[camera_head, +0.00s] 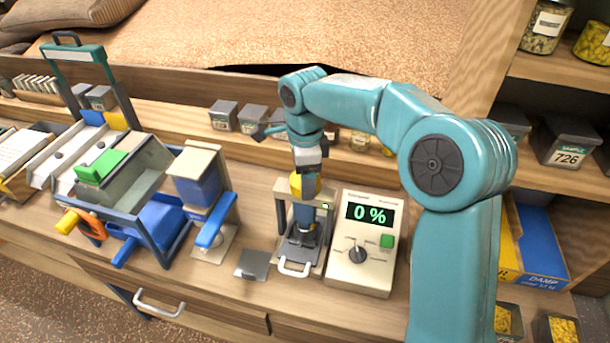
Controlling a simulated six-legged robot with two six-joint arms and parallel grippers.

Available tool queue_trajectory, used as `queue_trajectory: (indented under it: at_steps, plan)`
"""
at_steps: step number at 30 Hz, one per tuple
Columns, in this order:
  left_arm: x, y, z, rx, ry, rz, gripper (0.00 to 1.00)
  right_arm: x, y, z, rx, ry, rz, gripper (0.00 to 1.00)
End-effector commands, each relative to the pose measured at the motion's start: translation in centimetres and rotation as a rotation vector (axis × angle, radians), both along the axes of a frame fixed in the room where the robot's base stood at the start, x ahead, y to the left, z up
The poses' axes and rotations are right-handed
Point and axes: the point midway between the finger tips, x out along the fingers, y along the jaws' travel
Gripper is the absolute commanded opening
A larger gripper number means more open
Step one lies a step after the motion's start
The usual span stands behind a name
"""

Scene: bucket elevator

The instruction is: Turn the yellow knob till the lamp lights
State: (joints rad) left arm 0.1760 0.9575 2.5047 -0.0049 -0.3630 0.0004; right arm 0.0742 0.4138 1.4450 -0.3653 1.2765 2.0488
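A yellow knob (308,187) sits on top of a small grey-framed device (301,226) near the middle of the bench. My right arm comes in from the right and arches over the meter. Its gripper (308,168) points down at the knob's top and partly hides it. I cannot tell whether the fingers are closed on the knob or just above it. My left gripper is not in view.
A cream meter box (364,278) reading 0 %, with a black dial and green button (387,241), stands right of the device. A blue-handled unit (197,185) stands to its left, with a grey plate (253,264) between them. Grey sample boxes (224,115) line the shelf behind.

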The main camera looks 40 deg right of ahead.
Motion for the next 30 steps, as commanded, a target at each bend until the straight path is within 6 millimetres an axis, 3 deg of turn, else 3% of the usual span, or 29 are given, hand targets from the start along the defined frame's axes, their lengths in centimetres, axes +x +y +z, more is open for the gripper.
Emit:
queue_trajectory:
  at_steps: [2, 3, 4, 5, 13, 17, 20, 30]
  plan:
    - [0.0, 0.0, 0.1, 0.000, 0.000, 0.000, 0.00, 0.2, -0.1, 0.5, -0.002, -0.014, -0.002, 0.41]
    - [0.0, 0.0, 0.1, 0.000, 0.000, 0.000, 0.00, 0.2, -0.1, 0.4, -0.003, -0.013, -0.001, 0.84]
    - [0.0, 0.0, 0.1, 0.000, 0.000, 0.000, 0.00, 0.2, -0.1, 0.4, -0.002, -0.012, -0.001, 0.94]
    - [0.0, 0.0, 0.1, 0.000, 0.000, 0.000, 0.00, 0.2, -0.1, 0.4, -0.002, -0.011, -0.001, 0.97]
    - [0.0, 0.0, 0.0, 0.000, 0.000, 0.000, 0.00, 0.1, 0.0, 0.2, -0.001, -0.005, 0.000, 0.97]
    - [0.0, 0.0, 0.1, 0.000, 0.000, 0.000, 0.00, 0.1, 0.0, 1.2, -0.001, -0.006, 0.000, 0.97]
    - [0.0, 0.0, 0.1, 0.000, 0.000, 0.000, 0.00, 0.1, 0.0, 3.2, 0.000, -0.010, 0.001, 0.97]
    - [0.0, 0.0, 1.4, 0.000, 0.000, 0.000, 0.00, 0.1, 0.0, 12.3, -0.002, -0.010, 0.001, 0.97]
